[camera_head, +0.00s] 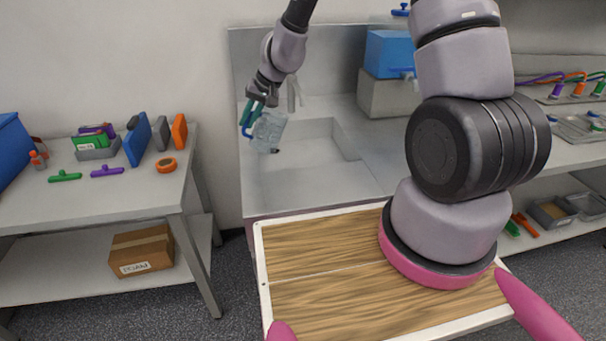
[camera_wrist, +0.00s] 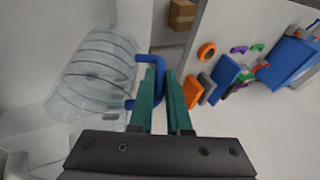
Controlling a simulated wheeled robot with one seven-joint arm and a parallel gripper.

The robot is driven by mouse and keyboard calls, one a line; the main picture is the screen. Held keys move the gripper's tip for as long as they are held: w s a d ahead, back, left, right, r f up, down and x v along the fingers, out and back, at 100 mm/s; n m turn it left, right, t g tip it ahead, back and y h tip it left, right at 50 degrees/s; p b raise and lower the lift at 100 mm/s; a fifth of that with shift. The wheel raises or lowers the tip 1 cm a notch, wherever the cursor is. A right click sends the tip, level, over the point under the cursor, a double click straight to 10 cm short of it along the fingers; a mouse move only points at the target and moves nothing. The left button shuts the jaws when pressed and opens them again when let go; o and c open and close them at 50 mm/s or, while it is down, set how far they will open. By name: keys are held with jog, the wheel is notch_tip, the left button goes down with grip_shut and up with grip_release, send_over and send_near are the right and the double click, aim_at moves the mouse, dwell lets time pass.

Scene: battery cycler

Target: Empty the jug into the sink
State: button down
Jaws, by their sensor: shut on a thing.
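The jug (camera_head: 268,130) is a clear, ribbed container with a blue handle. In the head view it hangs tilted over the left part of the sink (camera_head: 308,140). My gripper (camera_head: 256,101) is shut on the jug's blue handle. In the wrist view the jug (camera_wrist: 92,72) lies on its side to the left, and the green fingers of my gripper (camera_wrist: 166,100) close on the handle (camera_wrist: 124,72). The jug looks clear; I cannot tell whether liquid is inside or flowing out.
A faucet (camera_head: 293,92) stands behind the jug, close to my gripper. A blue box (camera_head: 388,53) sits on a grey block at the back right. A left table (camera_head: 105,205) holds tools and an orange tape roll (camera_head: 166,165). A cardboard box (camera_head: 142,250) is on its lower shelf.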

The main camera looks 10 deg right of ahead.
jog(key=shift+s+a+f+h+b, duration=0.15)
jog(key=shift+a+h+b, duration=0.1)
jog(key=shift+a+h, duration=0.15)
jog(key=shift+s+a+f+h+b, duration=0.15)
jog(key=shift+a+h+b, duration=0.15)
jog(key=shift+a, duration=0.2)
jog(key=shift+s+a+f+n+t+h+b, duration=0.2)
jog(key=shift+a+f+n+t+h+b, duration=0.1)
jog(key=shift+a+h+b, duration=0.3)
jog(key=shift+s+a+f+n+t+h+b, duration=0.15)
jog(key=shift+a+f+n+t+h+b, duration=0.15)
jog(key=shift+a+h+b, duration=0.3)
jog(key=shift+s+a+f+h+b, duration=0.1)
jog(key=shift+a+f+h+b, duration=0.05)
jog(key=shift+h+b, duration=0.3)
jog(key=shift+a, duration=0.1)
